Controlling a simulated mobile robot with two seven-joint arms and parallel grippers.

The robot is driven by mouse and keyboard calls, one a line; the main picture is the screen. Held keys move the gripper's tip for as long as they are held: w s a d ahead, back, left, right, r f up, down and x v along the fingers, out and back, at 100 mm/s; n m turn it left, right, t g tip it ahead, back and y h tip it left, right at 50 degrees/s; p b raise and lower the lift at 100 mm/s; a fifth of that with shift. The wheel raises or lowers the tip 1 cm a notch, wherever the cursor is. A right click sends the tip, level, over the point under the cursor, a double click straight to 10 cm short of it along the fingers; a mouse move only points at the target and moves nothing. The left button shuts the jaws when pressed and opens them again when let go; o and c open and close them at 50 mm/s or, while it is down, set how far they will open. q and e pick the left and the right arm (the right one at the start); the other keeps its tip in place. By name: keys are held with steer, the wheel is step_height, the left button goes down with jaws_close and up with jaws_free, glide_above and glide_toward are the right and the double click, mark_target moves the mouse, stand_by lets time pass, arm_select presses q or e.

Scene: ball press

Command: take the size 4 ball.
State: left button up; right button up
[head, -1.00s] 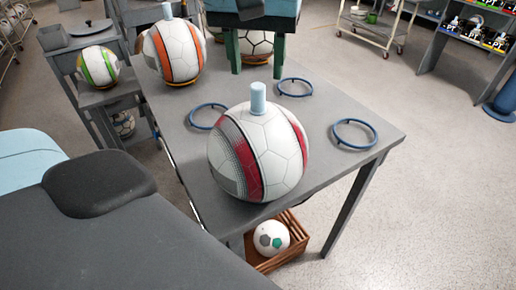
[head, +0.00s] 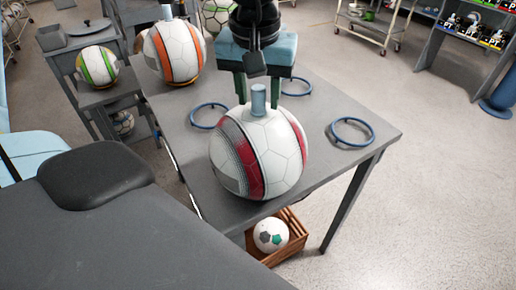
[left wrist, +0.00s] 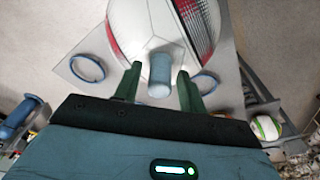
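A large white ball with red and grey panels (head: 262,165) rests on the grey table (head: 330,165), a light blue peg (head: 258,99) upright on top. No size mark is readable on it. My left gripper (head: 258,101) is at the peg, its green fingers apart. In the left wrist view the peg (left wrist: 160,75) shows between the two fingers, with a gap on each side. A ball with orange stripes (head: 175,52) and peg stands farther back; a ball with green stripes (head: 97,66) sits on a lower stand. My right gripper is not in view.
Blue rings (head: 352,132) lie on the table to the right and behind the ball. A wooden crate (head: 290,235) with a small white ball (head: 270,235) is below the table's front edge. Another ball (head: 217,17) is partly hidden behind my arm.

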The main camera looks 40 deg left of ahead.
arm_select(q)
jaws_close()
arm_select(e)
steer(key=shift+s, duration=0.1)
arm_select(q)
steer(key=shift+r, duration=0.1)
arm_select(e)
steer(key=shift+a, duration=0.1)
